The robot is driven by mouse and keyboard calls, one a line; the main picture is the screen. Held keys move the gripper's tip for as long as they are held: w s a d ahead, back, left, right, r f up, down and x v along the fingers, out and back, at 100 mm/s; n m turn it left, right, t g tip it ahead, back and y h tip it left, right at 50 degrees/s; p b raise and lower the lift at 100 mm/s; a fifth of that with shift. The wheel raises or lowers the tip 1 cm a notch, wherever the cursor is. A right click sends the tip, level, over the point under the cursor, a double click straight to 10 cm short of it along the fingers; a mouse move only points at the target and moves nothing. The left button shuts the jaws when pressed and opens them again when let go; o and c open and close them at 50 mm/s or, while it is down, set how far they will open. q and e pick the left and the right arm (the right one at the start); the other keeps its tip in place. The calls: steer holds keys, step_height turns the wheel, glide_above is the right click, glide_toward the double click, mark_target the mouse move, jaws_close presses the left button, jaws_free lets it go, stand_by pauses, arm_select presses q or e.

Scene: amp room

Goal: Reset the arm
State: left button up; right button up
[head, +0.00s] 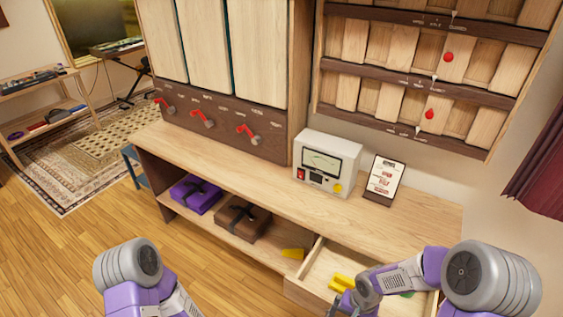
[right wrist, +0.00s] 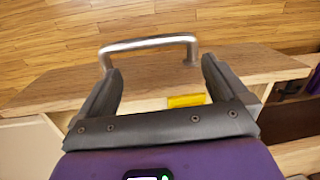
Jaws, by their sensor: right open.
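My right gripper (head: 343,303) is at the open drawer (head: 316,262) of the wooden workbench, low in the head view. In the right wrist view its dark fingers (right wrist: 161,68) are apart with nothing held between them. A metal bar handle (right wrist: 150,42) on the drawer front lies just past the fingertips. I cannot tell whether they touch it. A yellow object (head: 342,281) is in the drawer, and yellow also shows between the fingers (right wrist: 186,100). My left arm shows at the lower left of the head view, but its gripper is out of frame.
On the workbench (head: 240,165) stand a white meter box (head: 326,163) and a framed card (head: 384,180). The shelf below holds a purple case (head: 196,194), a brown case (head: 242,221) and a yellow wedge (head: 292,253). Red levers and a slatted wall panel are behind.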

steer(key=shift+n+y, duration=0.3)
steer(key=shift+y, duration=0.3)
steer(key=a+f, duration=0.3)
steer(key=shift+s, duration=0.35)
steer(key=s+a+f+n+y, duration=0.1)
steer(key=s+a+f+n, duration=0.1)
steer(key=s+a+f, duration=0.4)
step_height(320, 180, down, 2)
steer(key=shift+s+a+f+t+y, duration=0.2)
steer(key=shift+s+a+t+y, duration=0.2)
steer(key=shift+s, duration=0.7)
steer(key=shift+c, duration=0.5)
